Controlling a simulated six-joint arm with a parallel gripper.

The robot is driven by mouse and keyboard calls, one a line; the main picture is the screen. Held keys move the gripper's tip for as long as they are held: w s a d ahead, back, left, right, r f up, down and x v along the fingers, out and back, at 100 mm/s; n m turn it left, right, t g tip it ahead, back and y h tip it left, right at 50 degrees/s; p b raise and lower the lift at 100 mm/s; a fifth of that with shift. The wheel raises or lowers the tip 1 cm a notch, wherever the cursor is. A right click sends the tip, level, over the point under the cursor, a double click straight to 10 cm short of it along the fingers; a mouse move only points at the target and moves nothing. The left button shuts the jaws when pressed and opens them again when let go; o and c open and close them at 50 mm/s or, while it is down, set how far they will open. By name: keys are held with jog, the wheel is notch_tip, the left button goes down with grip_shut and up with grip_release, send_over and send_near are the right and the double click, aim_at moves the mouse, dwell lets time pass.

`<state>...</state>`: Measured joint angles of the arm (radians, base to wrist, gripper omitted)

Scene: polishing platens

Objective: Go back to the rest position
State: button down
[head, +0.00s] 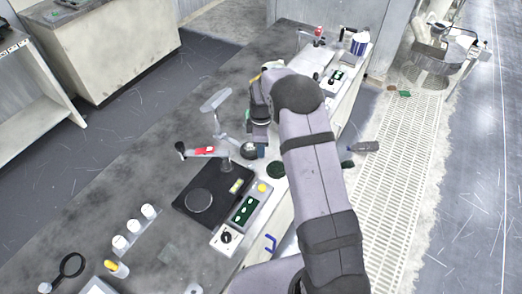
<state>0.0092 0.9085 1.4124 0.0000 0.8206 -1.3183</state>
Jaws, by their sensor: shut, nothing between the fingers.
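My arm reaches up from the bottom right over the bench's front edge. My gripper (257,142) hangs at the end of the wrist, above the bench top (150,190). Its fingers are small and partly dark in this view, and they look closed with nothing held. The gripper is just behind and to the right of the near polishing machine (213,190). A round dark item (249,151) shows right beside the fingertips; I cannot tell if they touch.
A control box (237,222) with green buttons sits at the bench's front edge. A second machine (312,60) stands at the far end. A grated walkway (395,160) runs along the right.

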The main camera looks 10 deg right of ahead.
dwell(0.4)
jog(key=s+r+m, duration=0.6)
jog(key=s+r, duration=0.3)
jog(key=s, duration=0.1)
jog(key=s+r+m, duration=0.3)
jog(key=s+m, duration=0.6)
jog(key=s, duration=0.9)
jog(key=shift+a, duration=0.25)
